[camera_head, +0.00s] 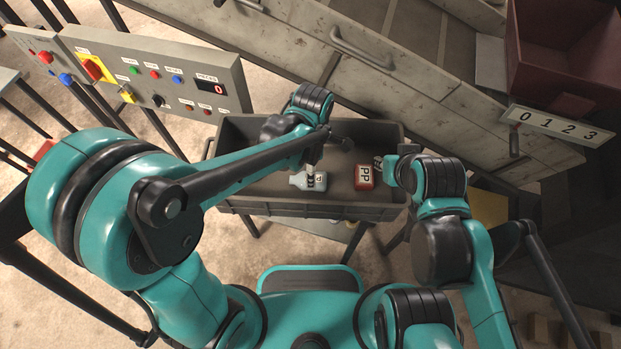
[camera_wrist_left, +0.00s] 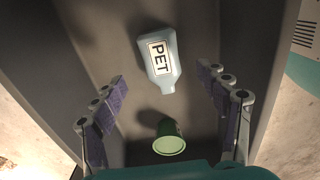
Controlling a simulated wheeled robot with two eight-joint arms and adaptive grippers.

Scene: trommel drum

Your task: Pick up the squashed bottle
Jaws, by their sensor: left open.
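A pale blue bottle with a white PET label (camera_wrist_left: 158,55) lies in the grey bin, its neck pointing toward my gripper. It also shows in the head view (camera_head: 309,182), partly covered by my left gripper. From these views I cannot tell how squashed it is. My left gripper (camera_wrist_left: 162,82) is open and empty above the bin, its two fingers apart on either side of the bottle's neck end. My right gripper (camera_head: 384,165) is at the bin's right side; its fingers are too small and dark to read.
A green cup (camera_wrist_left: 169,143) lies near my left gripper's base in the wrist view. A red PP container (camera_head: 363,178) lies right of the bottle. The grey bin's walls (camera_head: 285,207) surround them. A control panel (camera_head: 165,75) stands at back left, a red bin (camera_head: 560,55) at upper right.

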